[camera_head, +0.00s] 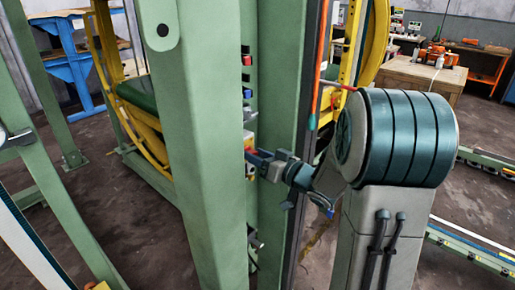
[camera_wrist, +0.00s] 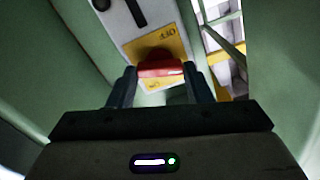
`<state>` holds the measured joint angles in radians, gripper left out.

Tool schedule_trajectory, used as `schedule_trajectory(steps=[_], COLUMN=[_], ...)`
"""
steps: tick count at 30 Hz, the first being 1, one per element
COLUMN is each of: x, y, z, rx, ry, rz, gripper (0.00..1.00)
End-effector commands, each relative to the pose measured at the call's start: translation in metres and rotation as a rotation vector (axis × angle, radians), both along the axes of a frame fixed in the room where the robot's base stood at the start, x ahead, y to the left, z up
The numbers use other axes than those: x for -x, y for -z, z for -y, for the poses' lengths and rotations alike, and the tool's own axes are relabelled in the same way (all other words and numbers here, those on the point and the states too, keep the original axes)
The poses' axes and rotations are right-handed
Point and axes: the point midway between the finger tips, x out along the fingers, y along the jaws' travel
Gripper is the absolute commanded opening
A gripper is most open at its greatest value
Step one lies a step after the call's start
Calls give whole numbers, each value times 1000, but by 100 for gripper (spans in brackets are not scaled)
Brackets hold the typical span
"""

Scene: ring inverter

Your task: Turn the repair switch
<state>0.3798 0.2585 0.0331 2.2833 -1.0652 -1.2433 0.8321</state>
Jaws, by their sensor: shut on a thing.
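The repair switch has a red knob (camera_wrist: 160,70) on a yellow label plate (camera_wrist: 172,44) with dark lettering, in the wrist view. The plate sits on a light grey panel (camera_wrist: 118,22). My gripper (camera_wrist: 160,78) has a finger on either side of the red knob and is shut on it. The knob's far side and part of the label are hidden. In the head view, my gripper (camera_head: 256,160) reaches in from the right between green posts, at a small patch of yellow on the panel (camera_head: 249,143). The knob itself is mostly hidden there.
A wide green post (camera_head: 195,130) stands left of my gripper, and another green post (camera_head: 285,80) stands behind it. Red and blue buttons (camera_head: 247,76) sit above. A yellow ring frame (camera_head: 130,100) stands at the left. A wooden crate (camera_head: 415,75) stands at the back right.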

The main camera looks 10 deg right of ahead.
Motion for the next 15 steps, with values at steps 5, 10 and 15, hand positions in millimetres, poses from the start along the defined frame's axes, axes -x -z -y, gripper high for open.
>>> schedule_trajectory(steps=[5, 10, 15], x=[0, 0, 0], y=[-5, -5, -4], z=[1, 2, 2], rx=[-139, -270, -402], ry=[2, 2, 2], rz=[-103, -198, -294], gripper=[23, 23, 23])
